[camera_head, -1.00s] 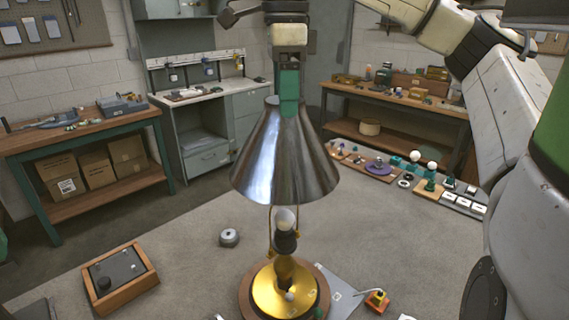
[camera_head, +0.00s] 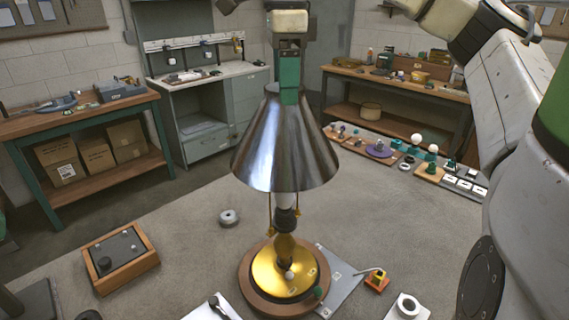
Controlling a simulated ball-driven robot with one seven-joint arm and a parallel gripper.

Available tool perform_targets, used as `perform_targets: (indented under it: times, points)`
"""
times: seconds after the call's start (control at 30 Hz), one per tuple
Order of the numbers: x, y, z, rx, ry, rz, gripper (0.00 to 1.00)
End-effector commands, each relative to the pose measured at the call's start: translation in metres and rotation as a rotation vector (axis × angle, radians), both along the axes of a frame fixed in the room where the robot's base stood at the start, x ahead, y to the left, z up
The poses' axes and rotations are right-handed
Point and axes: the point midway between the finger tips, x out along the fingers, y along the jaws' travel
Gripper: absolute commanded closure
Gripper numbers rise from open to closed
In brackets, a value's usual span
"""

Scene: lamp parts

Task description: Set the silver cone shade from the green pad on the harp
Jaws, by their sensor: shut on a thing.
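The silver cone shade (camera_head: 284,150) hangs upright, wide end down. My gripper (camera_head: 287,92), with green fingers, is shut on the shade's narrow top. Directly below stands the lamp with a brass base (camera_head: 284,272) on a round wooden disc, a dark socket and a white bulb (camera_head: 285,200). The bulb's upper part is hidden by the shade. Thin gold harp wires (camera_head: 270,222) show on the sides of the socket under the shade's rim; the harp's top is hidden inside the shade. I cannot tell whether the shade touches the harp. The green pad is not clearly identifiable.
A wooden box with a dark panel (camera_head: 120,258) is at left, a small metal ring (camera_head: 229,218) nearer the lamp. Workbenches line the back; open grey surface lies between.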

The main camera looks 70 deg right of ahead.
Motion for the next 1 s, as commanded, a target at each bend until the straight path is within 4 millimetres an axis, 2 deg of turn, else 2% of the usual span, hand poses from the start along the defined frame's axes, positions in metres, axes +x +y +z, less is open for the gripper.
perform_targets:
  times: [0.23,0.67,1.0]
  points:
    - [0.0,0.0,-0.014,-0.001,0.0,0.0,0.97]
    - [0.0,0.0,-0.016,0.0,-0.001,0.0,0.97]
    - [0.0,0.0,-0.033,0.0,-0.001,0.0,0.97]
